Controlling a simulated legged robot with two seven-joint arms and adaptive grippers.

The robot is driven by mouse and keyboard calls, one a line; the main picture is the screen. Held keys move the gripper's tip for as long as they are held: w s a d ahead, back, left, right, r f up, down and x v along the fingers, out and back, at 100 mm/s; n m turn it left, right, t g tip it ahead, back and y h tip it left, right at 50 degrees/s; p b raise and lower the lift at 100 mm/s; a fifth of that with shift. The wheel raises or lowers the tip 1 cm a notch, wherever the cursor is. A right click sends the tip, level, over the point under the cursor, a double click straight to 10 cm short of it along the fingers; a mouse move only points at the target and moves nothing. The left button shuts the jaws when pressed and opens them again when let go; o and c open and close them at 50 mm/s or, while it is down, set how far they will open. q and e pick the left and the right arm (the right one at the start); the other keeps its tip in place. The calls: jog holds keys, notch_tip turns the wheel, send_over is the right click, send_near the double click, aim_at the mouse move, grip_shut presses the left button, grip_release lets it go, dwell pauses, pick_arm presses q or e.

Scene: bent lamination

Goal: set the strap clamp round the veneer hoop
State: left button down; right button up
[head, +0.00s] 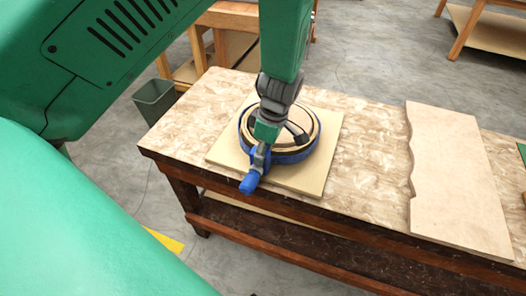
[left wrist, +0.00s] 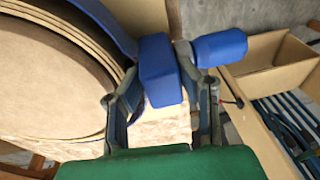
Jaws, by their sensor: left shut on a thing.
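The veneer hoop (head: 314,123) is a round, pale laminated ring on a square board on the workbench. Its layered edge (left wrist: 62,32) fills the left of the left wrist view. The strap clamp (head: 293,157) is a blue band with a blue block (left wrist: 158,70) and a blue handle (head: 249,184). The band appears to run round the outside of the hoop; its far side is partly hidden. My left gripper (head: 262,155) is shut on the clamp's block at the hoop's near-left side, with its fingers (left wrist: 162,108) either side of the block. My right gripper is out of view.
The square board (head: 226,152) lies on the mottled workbench (head: 365,158). A wavy-edged wooden panel (head: 455,180) lies to the right, with clear bench between. A grey bin (head: 154,102) stands beyond the left end. An open wooden box (left wrist: 262,78) shows in the left wrist view.

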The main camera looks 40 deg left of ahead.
pick_arm(q)
jog(key=shift+a+f, duration=0.1)
jog(key=shift+a, duration=0.1)
jog(key=shift+s+d+f, duration=0.1)
jog(key=shift+s+f, duration=0.1)
dwell(0.6)
jog(key=c, duration=1.1)
grip_release()
jog(key=shift+w, duration=0.1)
jog(key=shift+o, duration=0.2)
jog(key=shift+w+r, duration=0.1)
jog(key=shift+r, duration=0.15)
jog(key=r, duration=0.4)
jog(key=w+d+r, duration=0.1)
jog(key=r, duration=0.1)
jog(key=shift+r, duration=0.4)
